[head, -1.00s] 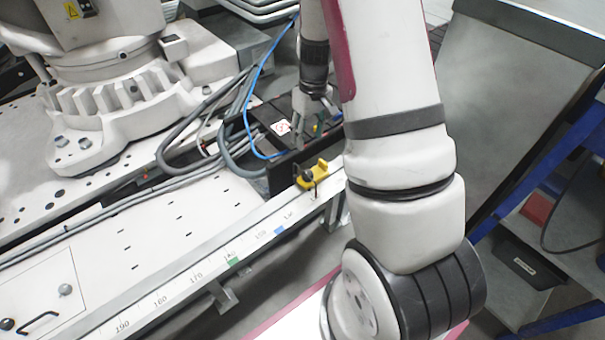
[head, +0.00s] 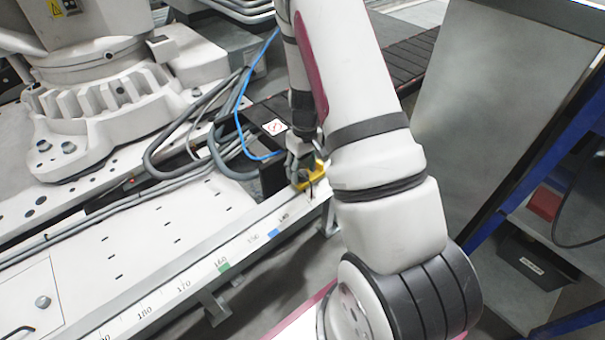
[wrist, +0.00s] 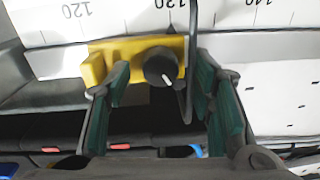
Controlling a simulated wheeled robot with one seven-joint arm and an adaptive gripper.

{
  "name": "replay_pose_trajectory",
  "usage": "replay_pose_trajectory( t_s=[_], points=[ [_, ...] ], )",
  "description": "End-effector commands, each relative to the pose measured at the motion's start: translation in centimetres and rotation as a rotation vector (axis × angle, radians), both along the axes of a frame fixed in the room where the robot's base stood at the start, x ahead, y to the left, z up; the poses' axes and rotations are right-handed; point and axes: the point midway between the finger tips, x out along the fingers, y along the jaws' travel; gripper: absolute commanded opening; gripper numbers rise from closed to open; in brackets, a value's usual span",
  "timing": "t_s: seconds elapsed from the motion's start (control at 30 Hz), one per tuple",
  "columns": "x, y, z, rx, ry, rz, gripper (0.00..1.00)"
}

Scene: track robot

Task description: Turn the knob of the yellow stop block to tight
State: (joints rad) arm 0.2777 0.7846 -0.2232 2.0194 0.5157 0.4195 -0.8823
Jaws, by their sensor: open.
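The yellow stop block (head: 313,175) sits on the white scale rail, and my gripper partly covers it in the head view. In the wrist view the yellow stop block (wrist: 122,58) lies across the rail edge near the 130 mark. Its round black knob (wrist: 160,66) faces my wrist camera, and a white pointer line on it points down and slightly right. My gripper (wrist: 165,100) is open, with one green-padded finger to the left of the knob and one to the right. It also shows in the head view (head: 297,182). I cannot tell whether either finger touches the knob.
The white scale rail (head: 190,280) runs from lower left to the stop block. A blue cable (head: 240,125) and grey hoses lie behind it. A black box with a red-marked label (head: 274,127) stands close behind the block. A blue-framed cart is at right.

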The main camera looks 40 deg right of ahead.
Motion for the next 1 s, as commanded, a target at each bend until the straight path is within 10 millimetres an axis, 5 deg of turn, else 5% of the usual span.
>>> replay_pose_trajectory(
  t_s=[0.37,0.6,1.0],
  points=[
    [0.02,0.01,-0.61,-0.001,-0.001,0.000,0.49],
    [0.01,0.02,-0.61,-0.001,-0.001,0.000,0.01],
    [-0.02,0.01,-0.59,0.000,0.000,-0.055,0.01]
  ],
)
